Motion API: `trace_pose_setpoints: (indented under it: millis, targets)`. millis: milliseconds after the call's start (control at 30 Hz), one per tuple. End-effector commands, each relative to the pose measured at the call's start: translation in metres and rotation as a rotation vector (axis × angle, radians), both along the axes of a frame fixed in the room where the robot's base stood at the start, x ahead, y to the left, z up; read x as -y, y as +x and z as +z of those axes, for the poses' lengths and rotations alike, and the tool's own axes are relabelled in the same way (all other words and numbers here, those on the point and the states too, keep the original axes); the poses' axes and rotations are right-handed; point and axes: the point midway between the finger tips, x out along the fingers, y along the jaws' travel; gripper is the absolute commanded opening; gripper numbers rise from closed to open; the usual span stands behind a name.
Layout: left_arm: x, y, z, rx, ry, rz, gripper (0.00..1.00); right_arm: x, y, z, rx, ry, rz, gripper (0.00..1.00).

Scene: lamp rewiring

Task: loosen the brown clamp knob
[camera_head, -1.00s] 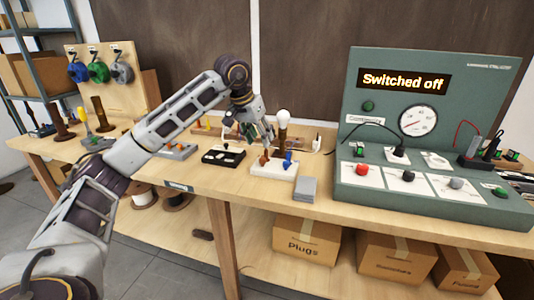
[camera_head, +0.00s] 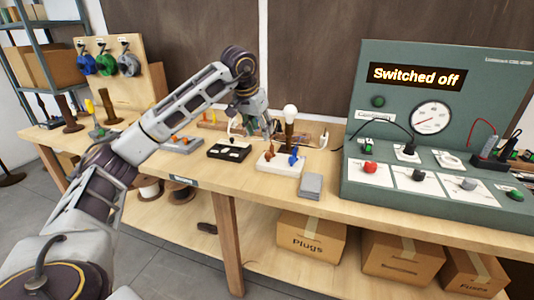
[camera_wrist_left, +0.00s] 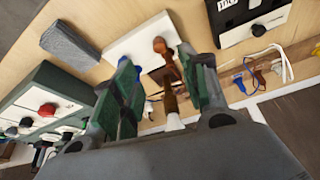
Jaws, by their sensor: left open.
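The brown clamp knob (camera_head: 268,156) stands on a white block (camera_head: 281,169) at the middle of the bench, left of a blue knob (camera_head: 294,157). In the left wrist view the brown knob (camera_wrist_left: 159,45) shows just beyond the fingertips, in the gap between them. My left gripper (camera_head: 260,128) is open and points down behind and above the block in the head view. Its two green-padded fingers (camera_wrist_left: 163,68) stand apart, with no visible grip on the knob. Behind the block a lamp (camera_head: 290,125) with a white bulb stands upright on a brown stem. My right gripper is out of view.
Spools hang on a board at the far left.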

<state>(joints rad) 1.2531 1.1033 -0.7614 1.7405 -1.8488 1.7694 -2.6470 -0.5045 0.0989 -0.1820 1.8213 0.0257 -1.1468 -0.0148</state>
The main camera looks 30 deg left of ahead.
Motion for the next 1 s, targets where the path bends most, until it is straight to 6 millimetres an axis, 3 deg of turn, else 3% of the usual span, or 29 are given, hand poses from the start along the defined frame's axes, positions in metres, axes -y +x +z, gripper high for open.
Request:
trace_pose_setpoints:
  millis: [500,800,1000]
  targets:
    - [0.0,0.025,-0.064,-0.003,-0.002,-0.001,0.44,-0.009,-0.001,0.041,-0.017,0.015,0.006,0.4]
    - [0.0,0.039,-0.098,-0.001,-0.001,-0.002,0.44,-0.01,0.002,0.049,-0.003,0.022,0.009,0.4]
    - [0.0,0.045,-0.109,0.0,-0.001,-0.001,0.44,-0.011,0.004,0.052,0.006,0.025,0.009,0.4]
